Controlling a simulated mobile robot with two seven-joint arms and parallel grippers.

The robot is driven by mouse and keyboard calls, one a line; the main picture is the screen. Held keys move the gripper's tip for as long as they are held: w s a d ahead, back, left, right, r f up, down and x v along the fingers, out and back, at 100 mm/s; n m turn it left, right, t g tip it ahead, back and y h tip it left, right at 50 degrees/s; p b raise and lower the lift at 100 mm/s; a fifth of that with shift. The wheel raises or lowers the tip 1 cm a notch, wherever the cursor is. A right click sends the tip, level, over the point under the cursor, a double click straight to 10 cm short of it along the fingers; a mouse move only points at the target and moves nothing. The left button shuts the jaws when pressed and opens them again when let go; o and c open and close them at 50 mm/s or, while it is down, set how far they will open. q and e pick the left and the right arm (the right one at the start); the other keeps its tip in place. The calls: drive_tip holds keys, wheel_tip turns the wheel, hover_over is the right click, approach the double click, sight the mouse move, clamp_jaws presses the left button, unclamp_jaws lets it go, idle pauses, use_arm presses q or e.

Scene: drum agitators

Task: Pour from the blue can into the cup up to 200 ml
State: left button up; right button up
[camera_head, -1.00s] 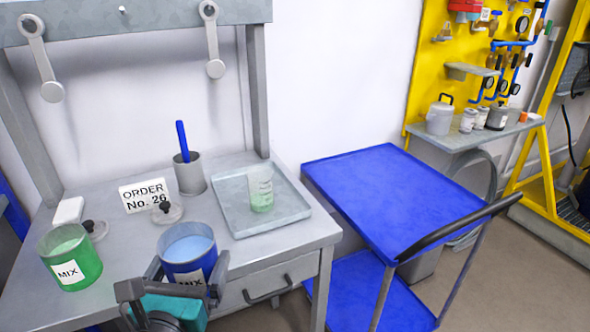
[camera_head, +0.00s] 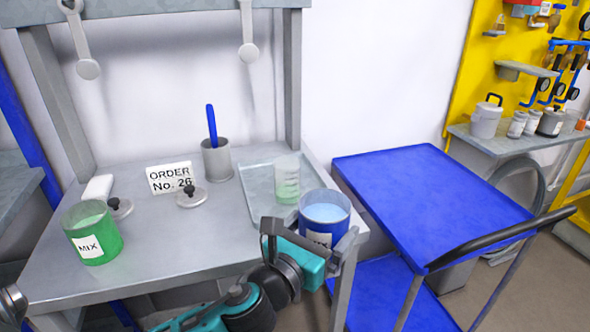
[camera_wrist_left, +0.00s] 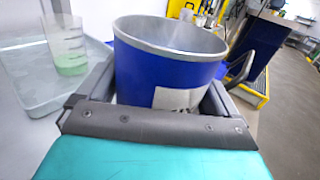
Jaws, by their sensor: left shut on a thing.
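The blue can (camera_head: 325,212) with a MIX label holds light blue liquid. My left gripper (camera_head: 318,242) is shut on it, and it is upright at the front right of the bench. In the left wrist view the blue can (camera_wrist_left: 165,65) sits between the fingers (camera_wrist_left: 160,100). The cup (camera_head: 287,180), clear with graduation marks, stands on the grey tray (camera_head: 258,190), just behind and left of the can. It holds some green liquid at the bottom and also shows in the left wrist view (camera_wrist_left: 66,45). My right gripper is not in view.
A green MIX can (camera_head: 92,233) stands at the bench's left. Two lids, an order sign (camera_head: 170,178) and a grey holder (camera_head: 217,158) with a blue stick are behind. A blue cart (camera_head: 420,190) stands to the right. The bench middle is clear.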

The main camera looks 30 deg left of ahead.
sight(330, 219)
use_arm(q)
drive_tip(key=shift+m+h, duration=0.4)
drive_tip(key=shift+h, duration=0.2)
drive_tip(key=w, duration=0.1)
drive_tip(key=w+f+b, duration=0.1)
drive_tip(key=w+b, duration=0.1)
drive_tip(key=shift+w+a+f, duration=0.15)
drive_tip(key=shift+w+a, duration=0.15)
drive_tip(key=shift+w, duration=0.1)
drive_tip(key=shift+h, duration=0.3)
drive_tip(key=w+a+b, duration=0.1)
drive_tip(key=w+b, duration=0.1)
drive_tip(key=w+a+b, duration=0.1)
drive_tip(key=w+b, duration=0.1)
drive_tip(key=shift+a, duration=0.2)
drive_tip(key=shift+w+a+r+b, duration=0.3)
drive_tip(key=shift+w+a+r, duration=0.1)
drive_tip(key=shift+w, duration=0.1)
drive_tip(key=shift+a+r, duration=0.1)
drive_tip(key=shift+r, duration=0.05)
drive_tip(key=shift+w+a+r+n, duration=0.1)
drive_tip(key=shift+a+r+n, duration=0.1)
drive_tip(key=shift+n, duration=0.1)
drive_tip(key=a+r+n+p, duration=0.1)
drive_tip(key=r+n+g+p, duration=0.1)
drive_tip(key=n, duration=0.1)
drive_tip(key=shift+w+a+r+n, duration=0.25)
drive_tip(key=shift+w+a+n, duration=0.05)
drive_tip(key=shift+w+a, duration=0.05)
